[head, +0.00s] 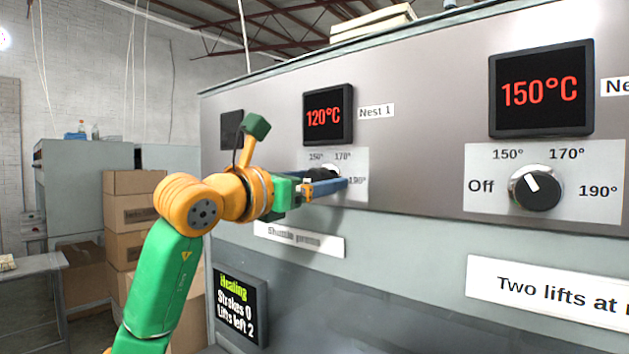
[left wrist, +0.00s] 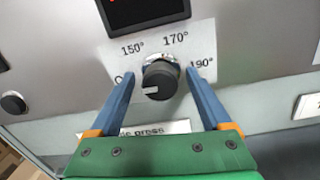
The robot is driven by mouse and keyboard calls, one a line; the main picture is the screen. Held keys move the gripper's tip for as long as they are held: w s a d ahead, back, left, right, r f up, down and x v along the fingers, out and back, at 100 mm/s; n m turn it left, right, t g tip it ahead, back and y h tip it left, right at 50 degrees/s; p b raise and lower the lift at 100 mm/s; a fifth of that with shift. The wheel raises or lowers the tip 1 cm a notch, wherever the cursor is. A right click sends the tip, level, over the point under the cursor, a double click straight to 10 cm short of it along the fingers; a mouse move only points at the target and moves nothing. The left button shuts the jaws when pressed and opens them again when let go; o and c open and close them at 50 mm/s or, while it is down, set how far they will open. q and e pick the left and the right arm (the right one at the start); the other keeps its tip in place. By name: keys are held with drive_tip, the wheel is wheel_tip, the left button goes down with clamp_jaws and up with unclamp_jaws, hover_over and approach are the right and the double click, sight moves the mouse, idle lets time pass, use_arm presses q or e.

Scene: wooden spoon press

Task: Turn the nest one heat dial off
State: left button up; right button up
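The nest one heat dial (left wrist: 160,82) is a black knob on a white scale plate (head: 355,163). In the left wrist view its white mark points left, roughly toward the Off label (left wrist: 118,79), which is mostly hidden by a finger. My left gripper (head: 343,184) is open, with one blue finger on each side of the dial. In the left wrist view (left wrist: 161,76) small gaps show between fingers and knob. In the head view the fingers hide most of the dial. The nest one display (head: 325,115) reads 120°C. My right gripper is not in view.
A second dial (head: 536,188) at the right points up-left, toward 150°, under a display (head: 541,91) reading 150°C. A lower screen (head: 240,304) reads Heating, Strokes 0, Lifts left 2. Cardboard boxes (head: 133,210) and a table (head: 30,264) stand at the left.

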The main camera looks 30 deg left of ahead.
use_arm(q)
drive_tip(key=shift+s+f, duration=0.1)
drive_tip(key=shift+s, duration=0.1)
drive_tip(key=s+b, duration=0.2)
drive_tip(key=s, duration=0.4)
drive_tip(key=shift+s+a+b, duration=0.2)
drive_tip(key=shift+s+b, duration=0.15)
drive_tip(key=shift+b, duration=0.05)
drive_tip(key=shift+f, duration=0.15)
